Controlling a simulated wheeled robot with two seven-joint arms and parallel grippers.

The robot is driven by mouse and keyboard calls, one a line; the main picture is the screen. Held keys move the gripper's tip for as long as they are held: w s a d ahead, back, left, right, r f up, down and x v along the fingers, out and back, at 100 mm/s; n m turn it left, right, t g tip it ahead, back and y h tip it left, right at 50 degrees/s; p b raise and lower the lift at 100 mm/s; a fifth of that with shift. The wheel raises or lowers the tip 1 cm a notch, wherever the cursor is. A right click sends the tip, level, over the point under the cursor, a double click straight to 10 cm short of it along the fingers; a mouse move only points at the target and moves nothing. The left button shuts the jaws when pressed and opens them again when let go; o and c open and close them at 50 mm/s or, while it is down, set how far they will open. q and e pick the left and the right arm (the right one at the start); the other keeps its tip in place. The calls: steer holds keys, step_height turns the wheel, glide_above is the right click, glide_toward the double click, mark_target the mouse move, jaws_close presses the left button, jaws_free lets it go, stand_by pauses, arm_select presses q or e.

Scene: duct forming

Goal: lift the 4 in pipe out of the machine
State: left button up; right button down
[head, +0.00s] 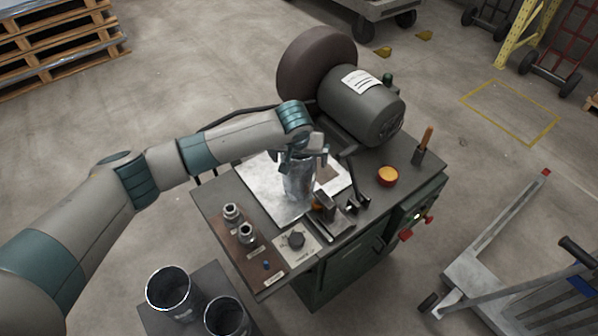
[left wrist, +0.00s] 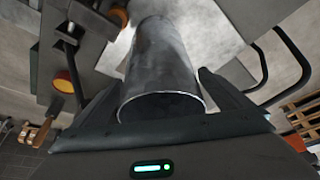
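The 4 in pipe (head: 299,184) is a grey metal tube standing about upright over the pale metal plate of the machine (head: 270,197). My left gripper (head: 301,156) is at its upper end, coming from above. In the left wrist view the pipe (left wrist: 163,70) lies between the two fingers of the left gripper (left wrist: 160,85), its round open rim facing the camera. Both fingers appear to press against its sides. The pipe's lower end is partly hidden by machine parts, so I cannot tell whether it touches the plate. My right gripper is not in view.
A grey motor (head: 361,104) and large dark wheel (head: 312,62) stand behind the pipe.

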arm_select(q)
steer(key=c, duration=1.7)
steer(key=shift+r, duration=0.1)
steer(key=shift+r+b, duration=1.7)
steer(key=shift+r, duration=3.25)
